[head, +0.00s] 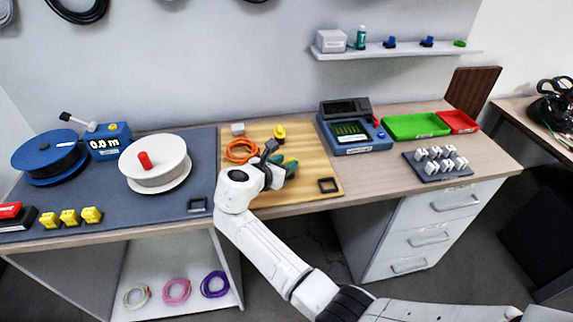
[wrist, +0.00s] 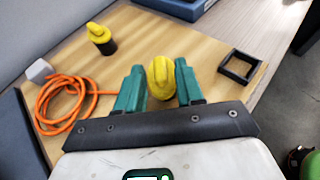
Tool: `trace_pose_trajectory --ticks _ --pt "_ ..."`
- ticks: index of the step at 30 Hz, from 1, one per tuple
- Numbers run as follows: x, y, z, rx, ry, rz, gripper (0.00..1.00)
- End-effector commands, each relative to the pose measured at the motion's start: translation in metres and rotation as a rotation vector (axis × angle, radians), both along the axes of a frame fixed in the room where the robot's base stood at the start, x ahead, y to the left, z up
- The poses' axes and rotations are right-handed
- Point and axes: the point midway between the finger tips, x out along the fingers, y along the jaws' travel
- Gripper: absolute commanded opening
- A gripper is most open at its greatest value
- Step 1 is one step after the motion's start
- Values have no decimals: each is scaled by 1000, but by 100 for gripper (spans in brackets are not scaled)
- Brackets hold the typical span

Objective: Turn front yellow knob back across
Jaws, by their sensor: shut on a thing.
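The front yellow knob (wrist: 160,78) sits on the wooden board between the two green fingers of my gripper (wrist: 160,72) in the wrist view. My gripper is shut on it, one finger on each side. The knob's long side runs roughly along the fingers; its base is hidden. In the head view my gripper (head: 284,166) is low over the board and mostly hides this knob. The back yellow knob (wrist: 99,36) stands apart on a dark base, farther up the board; it also shows in the head view (head: 279,132).
An orange cable coil (wrist: 60,100) and a small white block (wrist: 39,71) lie left of my gripper. A black square frame (wrist: 239,67) lies to the right. A blue device (head: 352,132) stands beyond the board's right edge; a white spool (head: 155,162) stands left.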

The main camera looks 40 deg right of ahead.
Motion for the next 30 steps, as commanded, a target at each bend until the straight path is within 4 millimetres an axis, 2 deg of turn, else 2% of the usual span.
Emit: trace_pose_trajectory --ticks 18,30 --pt "16 -1 -8 2 0 -562 6" --pt "19 -3 -7 6 5 -750 6"
